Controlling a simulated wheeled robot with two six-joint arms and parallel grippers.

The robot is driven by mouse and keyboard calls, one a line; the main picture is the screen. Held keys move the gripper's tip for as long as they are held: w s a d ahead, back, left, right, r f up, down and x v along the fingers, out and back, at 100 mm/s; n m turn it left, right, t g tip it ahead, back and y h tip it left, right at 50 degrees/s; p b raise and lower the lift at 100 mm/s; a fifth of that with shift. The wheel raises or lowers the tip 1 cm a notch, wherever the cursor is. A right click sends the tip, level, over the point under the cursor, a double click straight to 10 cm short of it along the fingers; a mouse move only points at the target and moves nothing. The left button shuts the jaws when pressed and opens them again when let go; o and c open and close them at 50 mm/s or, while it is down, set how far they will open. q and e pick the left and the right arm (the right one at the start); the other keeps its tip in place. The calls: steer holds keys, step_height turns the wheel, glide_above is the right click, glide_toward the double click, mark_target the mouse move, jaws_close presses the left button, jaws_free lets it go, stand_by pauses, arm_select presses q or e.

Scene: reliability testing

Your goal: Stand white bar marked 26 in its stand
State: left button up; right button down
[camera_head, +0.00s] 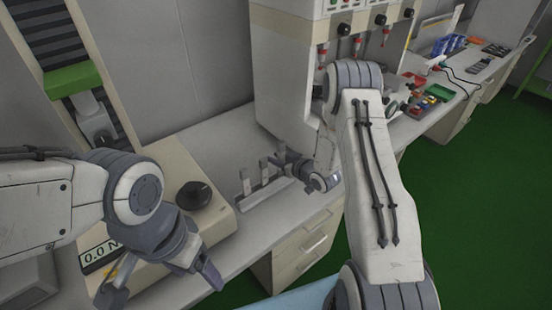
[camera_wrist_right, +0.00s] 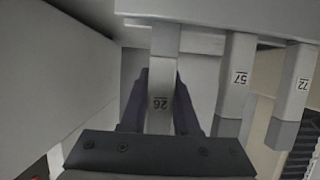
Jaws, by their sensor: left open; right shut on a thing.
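The white bar marked 26 (camera_wrist_right: 160,118) is between the fingers of my right gripper (camera_wrist_right: 160,82), which is shut on it. Its far end meets the edge of the pale stand (camera_wrist_right: 205,43) in the right wrist view; whether it is seated is hidden. Bars marked 57 (camera_wrist_right: 238,75) and 72 (camera_wrist_right: 293,85) are in line beside it, with grey ends. In the head view, the stand (camera_head: 263,194) is on the bench with upright bars, and my right gripper (camera_head: 287,160) is at its far right end. My left gripper (camera_head: 165,283) is open and empty, lower left.
A beige instrument with a black knob (camera_head: 193,196) and a display (camera_head: 100,255) is left of the stand. A tall white machine (camera_head: 285,70) is behind my right gripper. Coloured bins (camera_head: 437,93) lie farther right. Bare bench (camera_head: 215,150) shows behind the stand.

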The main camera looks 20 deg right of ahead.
steer(key=shift+f+b, duration=1.05)
steer(key=shift+f, duration=0.25)
steer(key=c, duration=0.6)
jaws_free()
